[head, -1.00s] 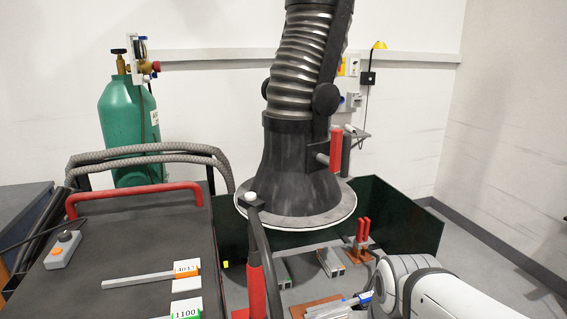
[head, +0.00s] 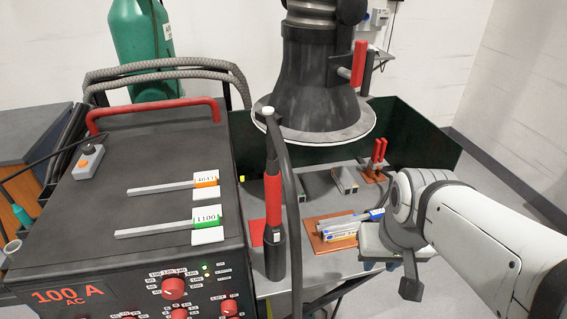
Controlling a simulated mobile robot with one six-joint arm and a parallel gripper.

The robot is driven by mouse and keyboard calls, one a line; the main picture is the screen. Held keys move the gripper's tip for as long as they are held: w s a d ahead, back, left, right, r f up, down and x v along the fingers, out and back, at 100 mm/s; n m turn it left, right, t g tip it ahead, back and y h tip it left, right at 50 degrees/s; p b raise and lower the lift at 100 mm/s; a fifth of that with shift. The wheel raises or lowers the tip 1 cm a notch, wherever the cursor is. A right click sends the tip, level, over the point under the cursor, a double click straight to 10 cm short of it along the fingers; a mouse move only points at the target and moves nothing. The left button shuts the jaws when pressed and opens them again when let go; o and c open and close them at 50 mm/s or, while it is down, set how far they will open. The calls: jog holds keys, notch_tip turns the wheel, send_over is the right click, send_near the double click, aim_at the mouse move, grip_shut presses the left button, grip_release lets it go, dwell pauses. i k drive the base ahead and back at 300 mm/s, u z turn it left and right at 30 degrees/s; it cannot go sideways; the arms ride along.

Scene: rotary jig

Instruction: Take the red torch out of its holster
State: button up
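The red torch (head: 273,200) stands upright beside the welding machine, with a black upper part and a pale tip at its top. A black cable runs down beside it. Its lower end is in a dark cylindrical holster (head: 275,255), so that part is hidden. My white arm comes in from the right. My gripper (head: 408,278) shows only in part at the arm's end, dark and pointing down, to the right of the torch and well apart from it. Its fingers are not clear enough to show whether it is open or shut.
The welding machine (head: 130,225) with two labelled rods on top fills the left. A black extraction hood (head: 320,90) hangs over the grey table. A copper-coloured plate (head: 325,238) with small items lies between torch and arm. Red-handled clamp (head: 378,152) and dark green screen (head: 425,135) stand behind.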

aim_at(274, 224)
jog(key=u, duration=1.9)
jog(key=k, duration=1.55)
jog(key=z, duration=1.1)
jog(key=i, duration=1)
jog(key=z, duration=0.1)
